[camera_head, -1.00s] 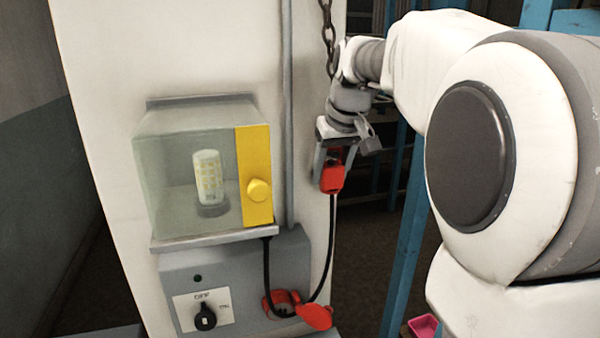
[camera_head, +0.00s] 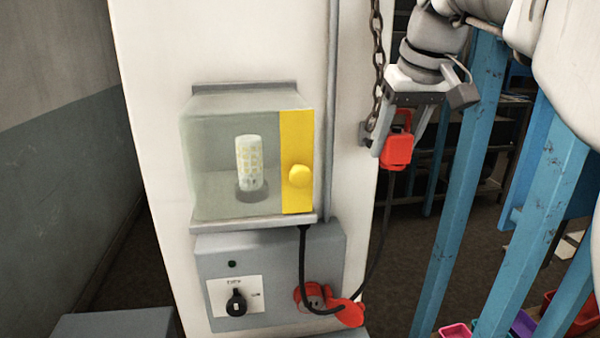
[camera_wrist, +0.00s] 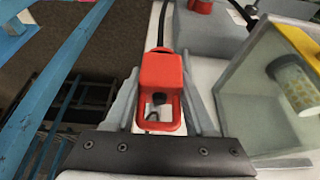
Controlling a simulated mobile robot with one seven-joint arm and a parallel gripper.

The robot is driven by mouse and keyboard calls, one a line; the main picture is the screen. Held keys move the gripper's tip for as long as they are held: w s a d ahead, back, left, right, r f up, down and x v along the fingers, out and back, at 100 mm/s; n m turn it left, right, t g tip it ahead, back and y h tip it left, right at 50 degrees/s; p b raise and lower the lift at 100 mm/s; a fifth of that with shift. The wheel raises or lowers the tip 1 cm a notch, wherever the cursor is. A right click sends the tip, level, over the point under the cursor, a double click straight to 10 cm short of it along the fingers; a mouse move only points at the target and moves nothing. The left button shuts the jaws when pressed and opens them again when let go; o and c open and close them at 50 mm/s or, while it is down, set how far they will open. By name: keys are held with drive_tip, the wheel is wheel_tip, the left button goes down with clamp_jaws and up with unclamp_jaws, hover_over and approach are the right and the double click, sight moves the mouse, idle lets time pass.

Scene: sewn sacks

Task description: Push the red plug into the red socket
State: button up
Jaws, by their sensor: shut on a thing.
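The red plug (camera_head: 397,152) hangs in my gripper (camera_head: 391,150), to the right of the white column and well above the red socket. In the wrist view the red plug (camera_wrist: 162,75) sits between the two grey fingers of my gripper (camera_wrist: 160,100), and its black cable leaves from the far end. The red socket (camera_head: 309,296) is low on the grey box, with its red lid (camera_head: 349,313) swung open to the lower right. The black cable (camera_head: 374,262) loops from the plug down across the front of the socket and up to the glass case. The socket's opening is partly hidden by the cable.
A clear case (camera_head: 217,160) with a lamp and a yellow latch strip (camera_head: 296,160) is fixed above the grey box (camera_head: 215,258). The box carries a black rotary switch (camera_head: 236,302). A chain (camera_head: 377,60) hangs beside my gripper. Blue posts (camera_head: 462,180) stand at the right.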

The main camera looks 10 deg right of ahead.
wheel_tip(320, 180, up, 8)
drive_tip(key=shift+f+p, duration=0.2)
drive_tip(key=shift+p, duration=0.4)
